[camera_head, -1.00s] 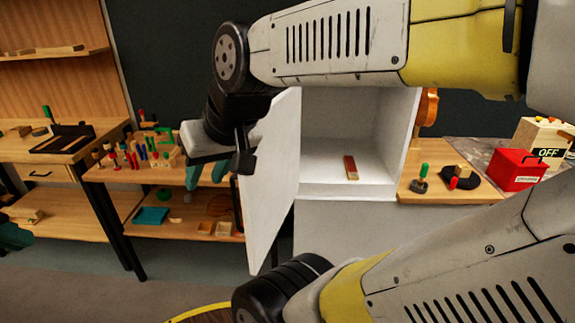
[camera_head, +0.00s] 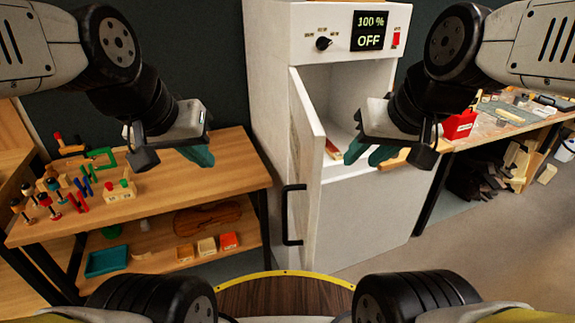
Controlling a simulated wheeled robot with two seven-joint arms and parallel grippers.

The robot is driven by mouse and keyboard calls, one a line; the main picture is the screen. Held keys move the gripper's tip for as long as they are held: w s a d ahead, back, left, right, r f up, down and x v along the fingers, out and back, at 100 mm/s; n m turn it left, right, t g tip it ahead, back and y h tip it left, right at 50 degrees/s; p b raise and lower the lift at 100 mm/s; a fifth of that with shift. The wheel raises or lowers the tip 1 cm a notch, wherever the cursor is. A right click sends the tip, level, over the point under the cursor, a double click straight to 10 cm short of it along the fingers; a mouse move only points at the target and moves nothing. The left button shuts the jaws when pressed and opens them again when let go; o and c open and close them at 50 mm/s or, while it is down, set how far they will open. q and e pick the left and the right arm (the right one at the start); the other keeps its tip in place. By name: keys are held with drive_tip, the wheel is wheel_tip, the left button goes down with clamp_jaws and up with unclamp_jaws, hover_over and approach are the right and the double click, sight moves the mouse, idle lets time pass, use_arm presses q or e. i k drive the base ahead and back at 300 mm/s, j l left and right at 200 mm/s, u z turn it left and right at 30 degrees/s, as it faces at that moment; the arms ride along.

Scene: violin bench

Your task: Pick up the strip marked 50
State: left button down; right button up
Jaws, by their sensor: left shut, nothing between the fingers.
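A narrow reddish-brown strip (camera_head: 332,149) with a pale edge lies on the floor of the white cabinet (camera_head: 362,215); I cannot read any mark on it. The cabinet door (camera_head: 306,130) stands open and covers part of the inside. My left gripper (camera_head: 203,157) has its teal fingers together and is empty, above the wooden bench left of the cabinet. My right gripper (camera_head: 362,160) is in front of the cabinet opening, just right of the strip in the picture. Its two teal fingers look apart, with nothing seen between them.
The door handle (camera_head: 292,215) sticks out toward me. The cabinet panel (camera_head: 369,31) reads "100 %" and "OFF". The left bench (camera_head: 215,170) holds pegs and a green clamp (camera_head: 100,157). A red box (camera_head: 460,124) stands on the right bench. Open floor lies at the right.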

sight(333, 151)
drive_tip(key=k+l+z, duration=0.1)
drive_tip(key=z, duration=0.2)
drive_tip(key=k+u, duration=0.2)
drive_tip(key=k, duration=0.5)
drive_tip(key=l+u, duration=0.1)
drive_tip(key=u, duration=0.3)
drive_tip(key=l+u, duration=0.1)
drive_tip(key=u, duration=0.35)
drive_tip(key=i+l+u, duration=0.1)
drive_tip(key=u, duration=0.3)
drive_tip(key=l+u, duration=0.1)
drive_tip(key=u, duration=0.35)
drive_tip(key=l, duration=1.1)
drive_tip(key=k+l, duration=0.15)
drive_tip(key=l, duration=0.9)
drive_tip(key=i+l, duration=0.1)
drive_tip(key=i, duration=0.2)
drive_tip(key=u, duration=0.05)
